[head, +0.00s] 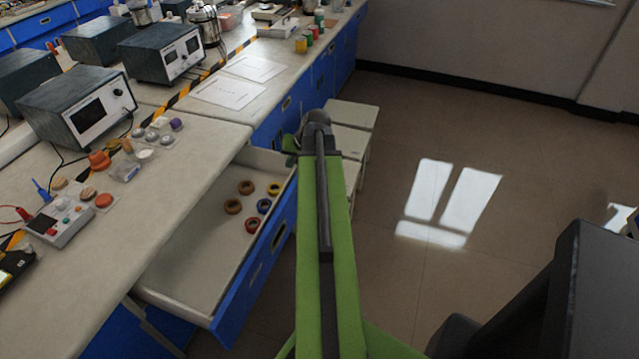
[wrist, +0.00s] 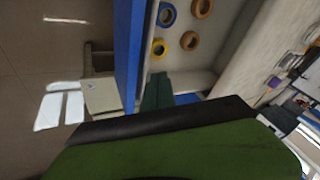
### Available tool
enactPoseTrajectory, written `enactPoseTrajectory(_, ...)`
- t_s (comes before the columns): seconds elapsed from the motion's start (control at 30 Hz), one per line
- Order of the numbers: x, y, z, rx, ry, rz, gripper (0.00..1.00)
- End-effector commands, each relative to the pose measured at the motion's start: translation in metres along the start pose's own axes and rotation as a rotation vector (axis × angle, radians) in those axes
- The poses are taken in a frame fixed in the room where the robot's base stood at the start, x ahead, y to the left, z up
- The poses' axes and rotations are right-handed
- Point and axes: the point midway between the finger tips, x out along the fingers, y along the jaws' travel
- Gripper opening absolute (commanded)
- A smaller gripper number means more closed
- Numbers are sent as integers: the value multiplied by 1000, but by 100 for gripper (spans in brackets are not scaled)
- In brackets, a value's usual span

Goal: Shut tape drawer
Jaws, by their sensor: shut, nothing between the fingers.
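The tape drawer (head: 185,262) is pulled out from the bench, with its blue front (head: 262,255) facing right. In the wrist view, the blue front (wrist: 128,45) and some rolls (wrist: 166,15) show. My gripper (head: 290,150) is at the drawer's far front corner, mostly hidden by my green arm. In the wrist view, my gripper's dark shut fingers (wrist: 157,92) overlap the drawer's end beside the blue front. I cannot tell whether they touch it.
The bench top (head: 95,290) holds grey instruments (head: 80,105), a small meter (head: 62,220) and small parts along the drawer's left. The floor (head: 450,160) to the right is open.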

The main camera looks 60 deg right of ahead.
Motion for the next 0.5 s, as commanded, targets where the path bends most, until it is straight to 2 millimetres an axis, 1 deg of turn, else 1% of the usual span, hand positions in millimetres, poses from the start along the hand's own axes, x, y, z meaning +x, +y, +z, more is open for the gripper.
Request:
enactPoseTrajectory(0.03,10,51,-8,68,51,5,0)
enactPoseTrajectory(0.07,7,73,-13,101,79,6,0)
enactPoseTrajectory(0.1,2,100,-18,140,113,8,0)
enactPoseTrajectory(0.2,-8,145,-26,205,174,13,0)
enactPoseTrajectory(0.3,-16,165,-30,235,202,15,0)
enactPoseTrajectory(0.4,-18,168,-31,240,207,15,0)
enactPoseTrajectory(0.5,-12,168,-31,239,206,15,0)
